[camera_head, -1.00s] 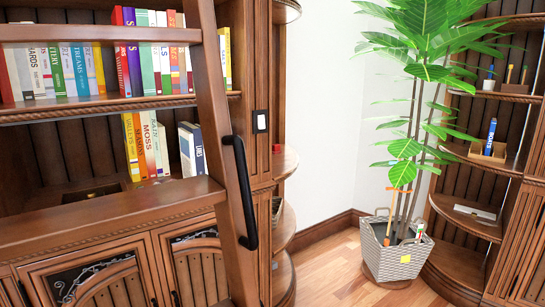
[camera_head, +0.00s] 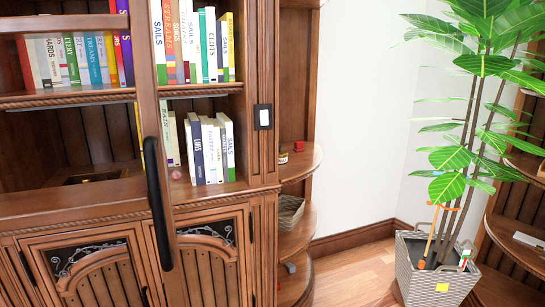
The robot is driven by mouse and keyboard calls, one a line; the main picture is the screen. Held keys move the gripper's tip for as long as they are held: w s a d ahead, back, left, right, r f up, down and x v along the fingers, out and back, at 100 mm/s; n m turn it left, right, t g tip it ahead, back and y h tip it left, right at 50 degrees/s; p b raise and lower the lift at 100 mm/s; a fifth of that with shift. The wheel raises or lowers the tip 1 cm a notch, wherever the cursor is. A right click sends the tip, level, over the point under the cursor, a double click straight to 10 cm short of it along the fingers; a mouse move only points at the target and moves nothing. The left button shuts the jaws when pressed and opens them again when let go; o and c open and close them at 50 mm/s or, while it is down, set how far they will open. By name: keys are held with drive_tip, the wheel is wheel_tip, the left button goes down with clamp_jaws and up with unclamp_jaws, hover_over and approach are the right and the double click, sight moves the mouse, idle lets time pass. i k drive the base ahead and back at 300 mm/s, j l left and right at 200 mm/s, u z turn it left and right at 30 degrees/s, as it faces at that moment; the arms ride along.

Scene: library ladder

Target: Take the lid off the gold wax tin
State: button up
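A small round container (camera_head: 283,158) stands on the upper curved corner shelf, right of the bookcase. It looks gold or tan with a darker top, and may be the wax tin. It is too small to tell whether its lid is a separate piece. A small red object (camera_head: 299,146) sits just behind and right of it. My gripper is not in view.
A wooden ladder with a black handle (camera_head: 157,203) stands in front of the bookcase at left. A woven basket (camera_head: 290,212) is on the shelf below the container. A potted plant (camera_head: 440,285) stands at right. Wood floor (camera_head: 350,280) shows between.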

sight(281, 152)
drive_tip(key=i+l, duration=0.1)
drive_tip(key=l, duration=0.55)
drive_tip(key=l+u, duration=0.1)
drive_tip(key=l, duration=0.45)
drive_tip(key=k+l, duration=0.1)
drive_tip(key=l, duration=0.45)
drive_tip(key=i+l+u, duration=0.15)
drive_tip(key=i+l, duration=0.2)
drive_tip(key=i, duration=0.2)
drive_tip(key=i+l+u, duration=0.15)
drive_tip(key=i+l, duration=0.3)
drive_tip(key=i+j, duration=0.2)
drive_tip(key=i, duration=0.3)
drive_tip(key=i+j, duration=0.15)
drive_tip(key=i, duration=0.35)
drive_tip(key=i+j, duration=0.2)
drive_tip(key=i, duration=0.25)
